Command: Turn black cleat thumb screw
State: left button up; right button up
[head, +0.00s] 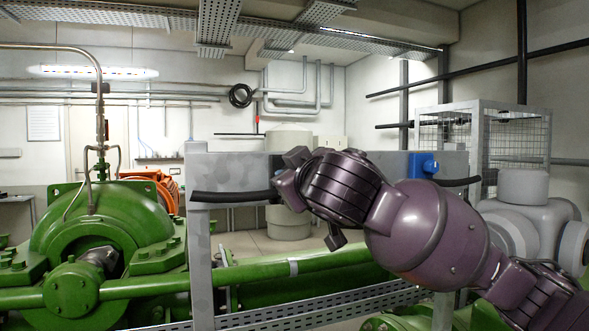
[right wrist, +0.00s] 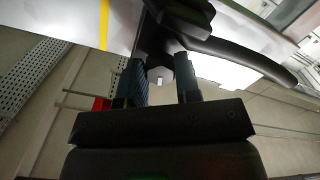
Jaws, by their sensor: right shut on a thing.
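A grey crossbar panel (head: 230,167) carries a black cable (head: 232,197) along its front left. In the right wrist view the black cleat (right wrist: 180,17) is at the top, with the cable (right wrist: 245,58) running off to the right. The black thumb screw (right wrist: 159,75) hangs below the cleat, between the two fingers of my right gripper (right wrist: 160,84), which is shut on it. My left gripper is not in view.
A blue cleat (head: 423,165) sits on the panel's right end, close behind my right arm. A green pump (head: 105,235) with a vertical pipe stands at the left. A green pipe (head: 250,272) runs below the panel. A wire cage (head: 515,140) stands at the right.

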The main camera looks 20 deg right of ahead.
pick_arm(q)
jog(key=p, duration=0.1)
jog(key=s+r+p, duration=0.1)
jog(key=p, duration=0.1)
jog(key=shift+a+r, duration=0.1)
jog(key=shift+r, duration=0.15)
pick_arm(e)
jog(key=n, duration=2.2)
jog(key=shift+r, duration=0.1)
jog(key=shift+n, duration=0.3)
jog(key=o, duration=0.9)
jog(key=shift+s, duration=0.1)
pick_arm(q)
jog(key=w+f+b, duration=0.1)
jog(key=b, duration=0.2)
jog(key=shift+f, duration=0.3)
pick_arm(e)
jog(key=s, duration=1)
jog(key=shift+s+d, duration=0.15)
jog(key=shift+s, duration=0.2)
